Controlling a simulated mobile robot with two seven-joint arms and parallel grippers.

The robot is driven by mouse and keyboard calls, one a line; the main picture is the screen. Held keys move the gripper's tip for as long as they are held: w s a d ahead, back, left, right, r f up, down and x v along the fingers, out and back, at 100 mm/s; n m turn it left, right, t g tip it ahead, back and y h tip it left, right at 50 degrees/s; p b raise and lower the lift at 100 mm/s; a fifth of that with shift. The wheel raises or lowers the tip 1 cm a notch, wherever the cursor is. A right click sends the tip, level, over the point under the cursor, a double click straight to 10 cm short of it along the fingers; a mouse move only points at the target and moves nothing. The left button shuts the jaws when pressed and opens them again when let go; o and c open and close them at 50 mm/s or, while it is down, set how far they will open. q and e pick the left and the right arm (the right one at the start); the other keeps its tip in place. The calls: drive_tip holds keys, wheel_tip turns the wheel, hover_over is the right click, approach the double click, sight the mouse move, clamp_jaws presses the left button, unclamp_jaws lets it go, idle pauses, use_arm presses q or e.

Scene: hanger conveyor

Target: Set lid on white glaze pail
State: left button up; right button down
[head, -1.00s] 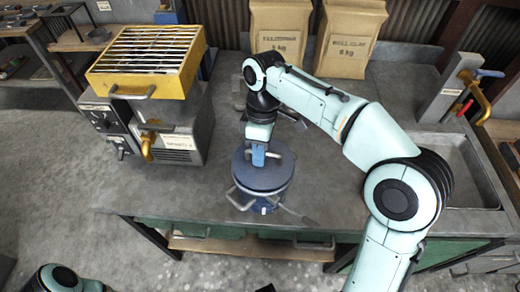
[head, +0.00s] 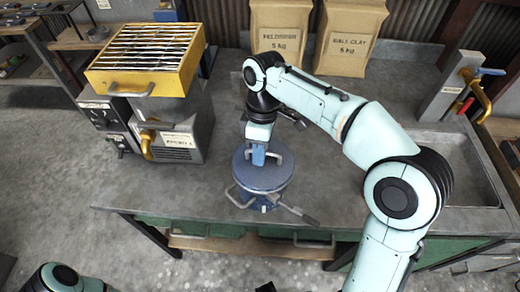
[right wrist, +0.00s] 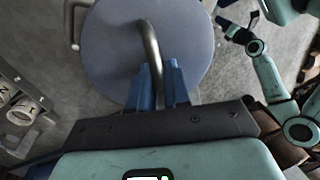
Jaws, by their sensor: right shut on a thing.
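A round blue-grey lid (head: 262,169) sits over a blue pail (head: 268,198) near the front edge of the bench in the head view. The lid looks level and lined up with the pail; whether it touches the rim all round I cannot tell. My right gripper (head: 259,157) points down and is shut on the lid's curved grey handle. In the right wrist view the blue fingers (right wrist: 158,88) close on that handle (right wrist: 150,42), with the lid (right wrist: 112,42) filling the upper middle. No white pail shows. My left gripper is out of the head view.
A grey machine with a yellow grated top (head: 150,70) stands at the back left. Two brown paper bags (head: 348,38) stand at the back. A sink (head: 465,165) with a brass tap (head: 480,95) is at the right. A grey lever (head: 298,214) sticks out by the pail. The bench is clear left of the pail.

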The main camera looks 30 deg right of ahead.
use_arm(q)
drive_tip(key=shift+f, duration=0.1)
use_arm(e)
drive_tip(key=shift+f, duration=0.35)
idle(0.6)
drive_tip(key=c, duration=1.3)
unclamp_jaws()
drive_tip(key=o, duration=0.5)
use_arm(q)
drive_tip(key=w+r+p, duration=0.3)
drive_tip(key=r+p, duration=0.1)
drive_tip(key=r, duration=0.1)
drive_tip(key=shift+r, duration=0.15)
use_arm(e)
drive_tip(key=r, duration=0.4)
drive_tip(key=w+d+r, duration=0.1)
drive_tip(key=r, duration=0.4)
drive_tip(key=w+r, duration=0.1)
drive_tip(key=r, duration=0.3)
drive_tip(key=shift+d+r, duration=0.15)
drive_tip(key=shift+d, duration=0.15)
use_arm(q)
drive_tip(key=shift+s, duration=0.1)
use_arm(e)
drive_tip(key=shift+s, duration=0.1)
